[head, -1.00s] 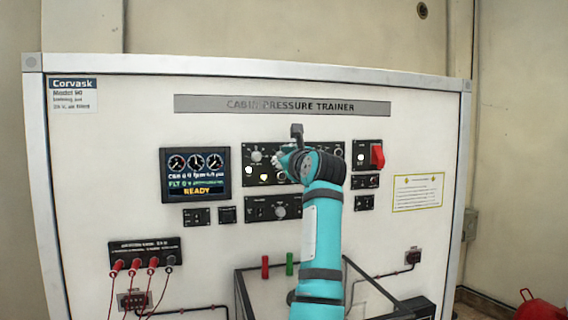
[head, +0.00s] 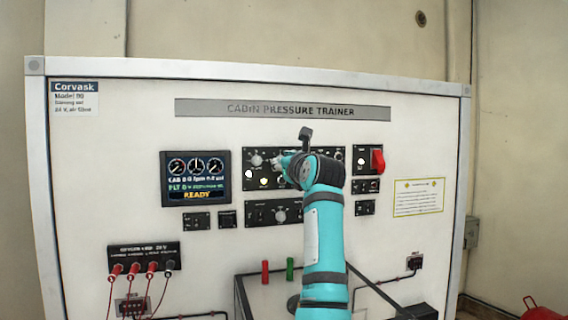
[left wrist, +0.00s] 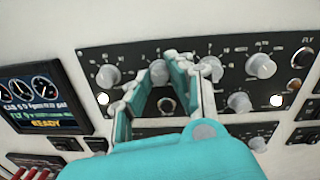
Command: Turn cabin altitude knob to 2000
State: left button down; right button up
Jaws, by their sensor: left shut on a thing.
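The black control panel (head: 250,183) with grey knobs is in the middle of the trainer board. My left gripper (head: 284,162) is at its upper row, and my arm hides part of the panel. In the left wrist view my left gripper (left wrist: 158,66) has its fingers on either side of a grey knob (left wrist: 160,74) in the upper row and is shut on it. Its scale and pointer are too small and too covered to read, so I cannot tell its setting. Other grey knobs stand to its left (left wrist: 107,76) and right (left wrist: 261,66). My right gripper is out of view.
A display (head: 195,178) left of the panel reads READY. A red switch guard (head: 377,160) is to the right. Red plugs (head: 133,267) with cables are at lower left. Red (head: 265,272) and green (head: 290,268) handles stand below the panel.

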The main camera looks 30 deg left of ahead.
pick_arm(q)
jog(key=c, duration=1.2)
grip_release()
jog(key=shift+d, duration=0.1)
jog(key=v, duration=0.7)
jog(key=shift+d, duration=0.15)
jog(key=shift+s, duration=0.1)
jog(key=shift+d+f, duration=0.1)
